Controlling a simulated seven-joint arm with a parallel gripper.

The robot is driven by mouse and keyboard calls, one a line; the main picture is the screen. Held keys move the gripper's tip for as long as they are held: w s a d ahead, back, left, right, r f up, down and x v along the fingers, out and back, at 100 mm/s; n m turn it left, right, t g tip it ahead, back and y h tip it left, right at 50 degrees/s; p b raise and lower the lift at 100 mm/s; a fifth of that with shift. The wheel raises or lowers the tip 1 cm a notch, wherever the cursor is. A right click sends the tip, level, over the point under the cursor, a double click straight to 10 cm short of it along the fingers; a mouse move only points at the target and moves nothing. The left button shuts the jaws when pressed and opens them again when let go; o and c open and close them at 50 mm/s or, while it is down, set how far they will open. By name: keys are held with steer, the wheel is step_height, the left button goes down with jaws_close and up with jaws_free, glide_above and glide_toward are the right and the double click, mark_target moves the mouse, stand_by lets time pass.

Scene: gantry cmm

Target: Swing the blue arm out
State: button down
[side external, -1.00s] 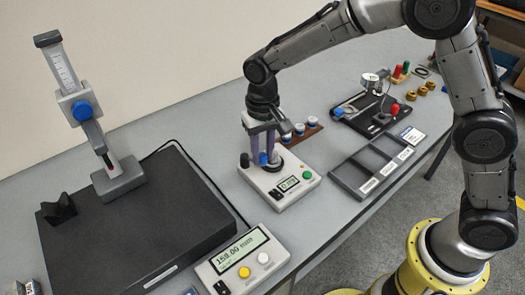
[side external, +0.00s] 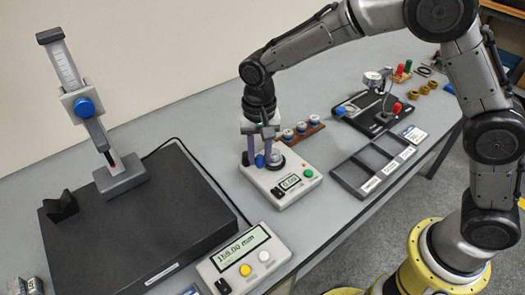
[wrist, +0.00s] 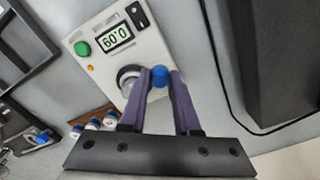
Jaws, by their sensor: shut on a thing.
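The blue arm shows as a rounded blue end (wrist: 160,76) between my fingertips in the wrist view; it also shows in the side external view (side external: 260,161). It is on the small light-grey instrument (side external: 294,188), beside a round metal-and-black part (wrist: 130,78). My gripper (wrist: 159,75) points down over the instrument, and its purple fingers are shut on the blue arm. The fingers hide the arm's sides, and I cannot see where it joins the instrument.
A brown rack (side external: 313,131) with several small blue-and-white pieces stands just behind the instrument. A black plate (side external: 125,235) with a height gauge is at left, a readout box (side external: 243,262) in front, and a dark tray (side external: 354,186) at right.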

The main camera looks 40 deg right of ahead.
steer(key=shift+w+a+m, duration=0.1)
steer(key=shift+a+m, duration=0.5)
steer(key=shift+m, duration=0.7)
steer(key=c, duration=0.6)
jaws_free()
step_height(320, 180, up, 14)
steer(key=shift+f, duration=0.1)
